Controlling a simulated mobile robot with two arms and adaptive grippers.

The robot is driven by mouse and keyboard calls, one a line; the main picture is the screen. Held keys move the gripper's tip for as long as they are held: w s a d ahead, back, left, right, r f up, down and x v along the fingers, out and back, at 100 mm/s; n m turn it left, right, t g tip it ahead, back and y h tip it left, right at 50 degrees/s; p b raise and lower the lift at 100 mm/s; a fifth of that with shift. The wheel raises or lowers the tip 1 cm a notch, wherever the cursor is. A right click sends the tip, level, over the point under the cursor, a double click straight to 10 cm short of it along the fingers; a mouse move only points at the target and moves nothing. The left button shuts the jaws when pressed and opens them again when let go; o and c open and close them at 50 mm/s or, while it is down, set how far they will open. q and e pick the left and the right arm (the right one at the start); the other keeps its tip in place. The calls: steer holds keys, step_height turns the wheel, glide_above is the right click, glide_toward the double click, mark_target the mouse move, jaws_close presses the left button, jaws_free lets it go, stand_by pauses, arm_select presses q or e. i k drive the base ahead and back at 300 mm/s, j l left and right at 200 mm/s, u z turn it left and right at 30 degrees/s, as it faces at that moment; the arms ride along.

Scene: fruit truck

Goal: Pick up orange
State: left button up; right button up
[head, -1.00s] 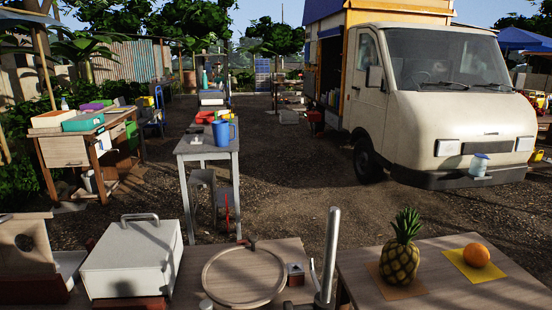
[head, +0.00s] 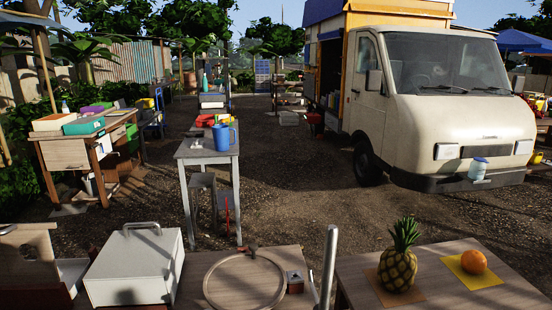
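The orange (head: 473,262) sits on a yellow square mat (head: 487,280) at the right of the near wooden table (head: 437,297), low in the head view. A pineapple (head: 398,268) stands upright on a brown square mat (head: 417,297) to the left of the orange. The two fruits are apart, and nothing touches the orange except the mat under it. Neither of my grippers shows in the head view, so I cannot see whether they are open or shut.
A metal post (head: 329,266) rises left of the fruit table. A round wooden board (head: 243,281) and a white box (head: 135,266) are on the near left surface. A blue jug (head: 222,139) stands on a narrow table. A cream van (head: 455,120) is parked behind open gravel.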

mark_target(473, 261)
steer(key=z, duration=1.35)
steer(key=u, duration=0.55)
steer(key=i+l+u, duration=0.25)
steer(key=l+u, duration=0.25)
steer(key=l, duration=0.25)
steer(key=i+l+u, duration=0.2)
steer(key=l, duration=0.2)
steer(key=l+u, duration=0.25)
steer(key=l, duration=0.15)
